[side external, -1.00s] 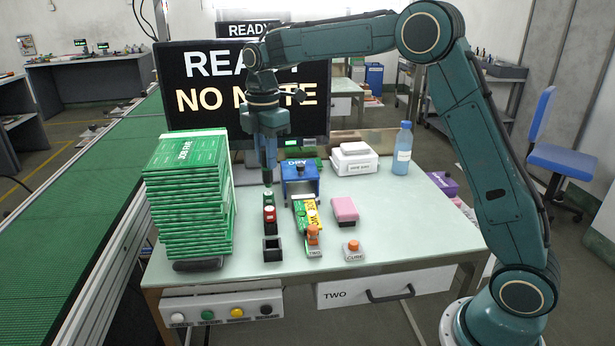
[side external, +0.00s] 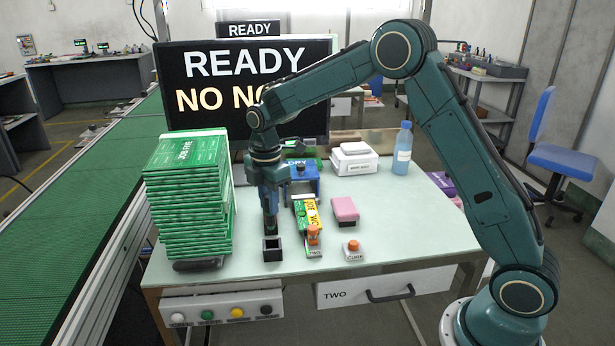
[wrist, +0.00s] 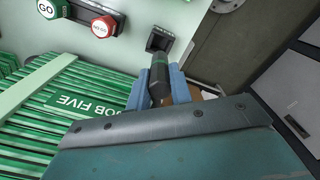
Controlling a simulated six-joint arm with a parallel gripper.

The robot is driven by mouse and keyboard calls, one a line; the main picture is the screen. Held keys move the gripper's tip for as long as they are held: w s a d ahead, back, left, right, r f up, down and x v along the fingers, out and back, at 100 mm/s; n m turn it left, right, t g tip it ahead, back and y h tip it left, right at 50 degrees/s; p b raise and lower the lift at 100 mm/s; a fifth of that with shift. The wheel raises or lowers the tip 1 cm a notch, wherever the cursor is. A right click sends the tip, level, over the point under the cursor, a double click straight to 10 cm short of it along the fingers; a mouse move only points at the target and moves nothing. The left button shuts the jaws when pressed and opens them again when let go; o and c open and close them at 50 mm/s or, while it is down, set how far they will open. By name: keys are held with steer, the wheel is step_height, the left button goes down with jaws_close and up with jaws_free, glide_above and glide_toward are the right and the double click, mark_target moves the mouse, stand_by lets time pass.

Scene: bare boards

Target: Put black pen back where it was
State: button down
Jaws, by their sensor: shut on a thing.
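My gripper (side external: 270,205) is shut on the black pen (wrist: 160,72), which points down between the blue fingers. In the wrist view, the gripper (wrist: 158,90) grips the pen's dark barrel. The small square black holder (side external: 272,250) stands on the table directly below the gripper. In the wrist view, the holder (wrist: 160,40) shows just beyond the pen's end, with a dark opening. I cannot tell whether the pen tip is inside the opening or just above it.
A tall stack of green job folders (side external: 188,205) stands close on the left. Green GO (wrist: 47,8) and red NO-GO (wrist: 103,26) stamps are near the holder. A yellow-green pack (side external: 307,215), pink block (side external: 345,209) and orange-topped CUBE (side external: 353,250) stand to the right.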

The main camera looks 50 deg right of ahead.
mark_target(271, 228)
steer(key=shift+f, duration=4.05)
steer(key=shift+f, duration=0.1)
steer(key=c, duration=1.3)
jaws_free()
steer(key=shift+o, duration=0.2)
step_height(271, 228, up, 12)
steer(key=shift+f, duration=0.15)
steer(key=shift+r, duration=0.3)
